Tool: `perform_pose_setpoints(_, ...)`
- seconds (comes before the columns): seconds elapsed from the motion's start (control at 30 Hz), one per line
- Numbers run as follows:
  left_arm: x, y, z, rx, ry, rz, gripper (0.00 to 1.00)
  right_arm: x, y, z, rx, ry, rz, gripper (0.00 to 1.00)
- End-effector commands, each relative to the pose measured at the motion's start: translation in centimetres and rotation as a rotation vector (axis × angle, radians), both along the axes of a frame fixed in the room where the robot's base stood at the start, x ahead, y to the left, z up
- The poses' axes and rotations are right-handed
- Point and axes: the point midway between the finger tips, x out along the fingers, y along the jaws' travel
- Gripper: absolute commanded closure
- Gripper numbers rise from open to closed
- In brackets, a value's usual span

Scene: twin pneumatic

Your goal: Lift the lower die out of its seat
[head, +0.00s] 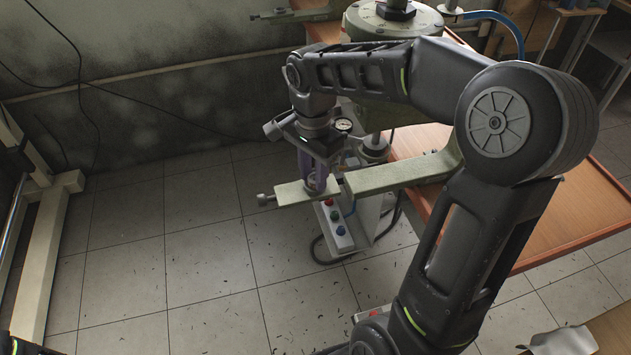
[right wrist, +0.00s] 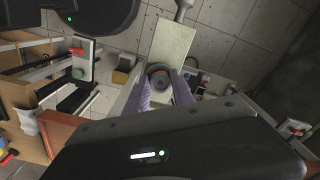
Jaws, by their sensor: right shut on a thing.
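My right gripper (head: 313,180) points down at the outer end of the pale green lower arm (head: 411,173) of the machine. In the right wrist view its two purple fingers (right wrist: 162,92) are shut on a small round dark grey part with a hole, the lower die (right wrist: 158,72). The die is at the green arm's end plate (right wrist: 172,45). In the head view the fingers hide the die, so I cannot tell whether it still sits in its seat or is clear of it. My left gripper is not in view.
A wooden table (head: 545,205) lies to the right of the machine. A control box (head: 340,228) with coloured buttons stands below the green arm, near a pressure gauge (head: 343,125). A clamp screw (head: 266,199) sticks out at the arm's left end.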

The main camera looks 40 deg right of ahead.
Motion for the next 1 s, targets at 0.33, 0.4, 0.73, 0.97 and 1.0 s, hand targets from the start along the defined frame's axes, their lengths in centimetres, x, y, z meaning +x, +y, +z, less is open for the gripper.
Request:
perform_pose_setpoints(0.33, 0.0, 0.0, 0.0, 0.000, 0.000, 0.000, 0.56, 0.0, 0.0, 0.0, 0.000, 0.000, 0.000, 1.00)
perform_pose_setpoints(0.4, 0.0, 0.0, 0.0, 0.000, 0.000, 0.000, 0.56, 0.0, 0.0, 0.0, 0.000, 0.000, 0.000, 1.00)
perform_pose_setpoints(0.73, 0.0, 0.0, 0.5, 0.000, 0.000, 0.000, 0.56, 0.0, 0.0, 0.6, 0.000, -0.001, 0.000, 1.00)
perform_pose_setpoints(0.97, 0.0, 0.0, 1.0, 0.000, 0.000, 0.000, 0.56, 0.0, 0.0, 1.4, 0.000, -0.001, 0.000, 1.00)
perform_pose_setpoints(1.0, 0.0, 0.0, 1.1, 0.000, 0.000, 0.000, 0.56, 0.0, 0.0, 1.5, 0.000, -0.001, 0.000, 1.00)
